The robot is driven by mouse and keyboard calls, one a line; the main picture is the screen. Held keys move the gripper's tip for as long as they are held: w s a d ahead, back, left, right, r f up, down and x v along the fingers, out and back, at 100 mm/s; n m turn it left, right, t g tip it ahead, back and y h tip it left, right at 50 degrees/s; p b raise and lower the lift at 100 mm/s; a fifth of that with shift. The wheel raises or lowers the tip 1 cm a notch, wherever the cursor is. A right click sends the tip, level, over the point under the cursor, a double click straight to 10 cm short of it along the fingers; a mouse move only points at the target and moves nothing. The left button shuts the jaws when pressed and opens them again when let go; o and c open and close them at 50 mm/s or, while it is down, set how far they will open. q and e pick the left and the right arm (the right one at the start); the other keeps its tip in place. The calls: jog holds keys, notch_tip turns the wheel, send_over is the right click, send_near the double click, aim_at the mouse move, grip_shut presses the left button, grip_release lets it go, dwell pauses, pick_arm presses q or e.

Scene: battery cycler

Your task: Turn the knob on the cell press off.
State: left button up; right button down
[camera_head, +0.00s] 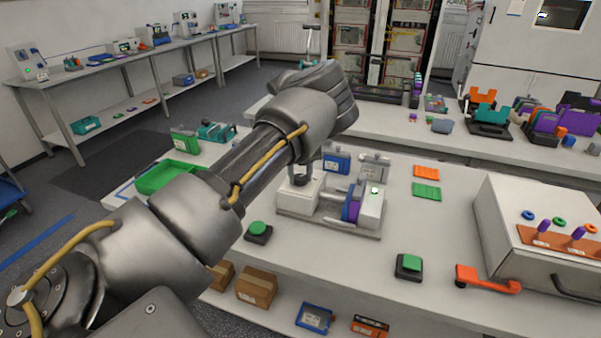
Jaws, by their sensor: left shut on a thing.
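The cell press (330,222) stands on the front table, a grey base with a white block at each end. A purple disc (351,203) sits near its right block, and a small green light (375,190) shows on top of that block. My left arm reaches across from the lower left and hides part of the press's left end. My left gripper (302,174) is mostly hidden behind the forearm, over the left block. It is shut on a small dark thing there, which looks like the knob; the contact is hard to see. My right gripper is not in view.
A green push button (258,230) stands left of the press and another (409,264) to its right. A large white box with an orange panel (560,243) fills the right side. A green tray (168,177) lies at the left. Orange and green cards (427,190) lie behind.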

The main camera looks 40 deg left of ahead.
pick_arm(q)
jog(key=n+p, duration=0.1)
jog(key=n, duration=0.3)
jog(key=shift+n, duration=0.7)
jog(key=o, duration=1)
